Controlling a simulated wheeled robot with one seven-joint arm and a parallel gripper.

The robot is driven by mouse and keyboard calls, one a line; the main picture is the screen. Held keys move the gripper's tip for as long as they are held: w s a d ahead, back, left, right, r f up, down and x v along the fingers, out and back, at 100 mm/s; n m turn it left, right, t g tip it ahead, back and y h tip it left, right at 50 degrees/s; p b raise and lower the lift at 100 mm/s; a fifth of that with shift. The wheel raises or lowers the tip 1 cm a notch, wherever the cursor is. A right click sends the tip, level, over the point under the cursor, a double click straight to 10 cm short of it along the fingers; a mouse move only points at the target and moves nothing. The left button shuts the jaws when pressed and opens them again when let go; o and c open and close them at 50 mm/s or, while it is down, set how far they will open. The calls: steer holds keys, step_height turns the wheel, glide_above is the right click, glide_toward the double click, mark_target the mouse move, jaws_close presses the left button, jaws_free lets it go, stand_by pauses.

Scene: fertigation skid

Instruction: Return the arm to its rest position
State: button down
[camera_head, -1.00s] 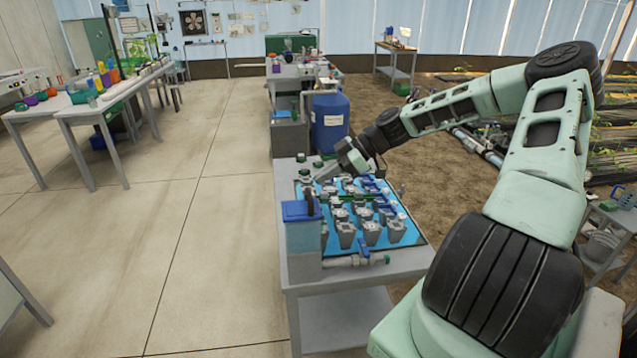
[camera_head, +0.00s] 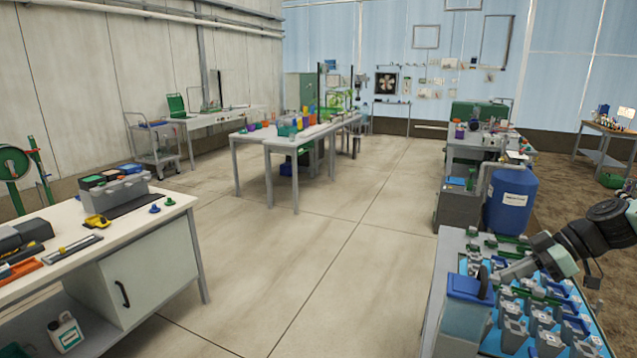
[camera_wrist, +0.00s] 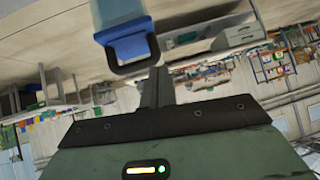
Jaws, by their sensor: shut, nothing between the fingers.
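My arm (camera_head: 590,235) reaches in from the right edge in the head view, over the bench with the skid parts. My gripper (camera_head: 502,275) is shut and empty, pointing left above the bench, close to the right of the blue-lidded container (camera_head: 468,315). In the wrist view, my gripper (camera_wrist: 156,82) shows as a dark narrow pair of fingers held together. The blue-lidded container (camera_wrist: 130,48) appears beyond them there, in a strongly tilted view. Most of my arm is outside the head view.
Grey valve-like parts (camera_head: 545,318) crowd the blue mat under my arm. A blue barrel (camera_head: 510,200) stands behind the bench. A workbench with a toolbox (camera_head: 108,192) is at left. The floor (camera_head: 330,250) between is clear.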

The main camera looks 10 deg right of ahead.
steer(key=s+a+g+h, duration=0.3)
steer(key=s+a, duration=0.1)
steer(key=a, duration=0.8)
steer(key=s+a+g+h, duration=0.2)
steer(key=s+a+g, duration=0.15)
steer(key=a, duration=0.95)
steer(key=s+a+r+m+t+h, duration=0.1)
steer(key=s+a+r+m, duration=0.1)
steer(key=s+a, duration=0.3)
steer(key=s+a+r+m+t+h, duration=0.1)
steer(key=s+a, duration=0.4)
steer(key=s, duration=0.6)
step_height(320, 180, up, 2)
steer(key=shift+s+a+r+m+h+b, duration=0.2)
steer(key=shift+s+m+h+b, duration=0.25)
steer(key=shift+h, duration=0.35)
steer(key=shift+w+t, duration=0.1)
steer(key=shift+t, duration=0.15)
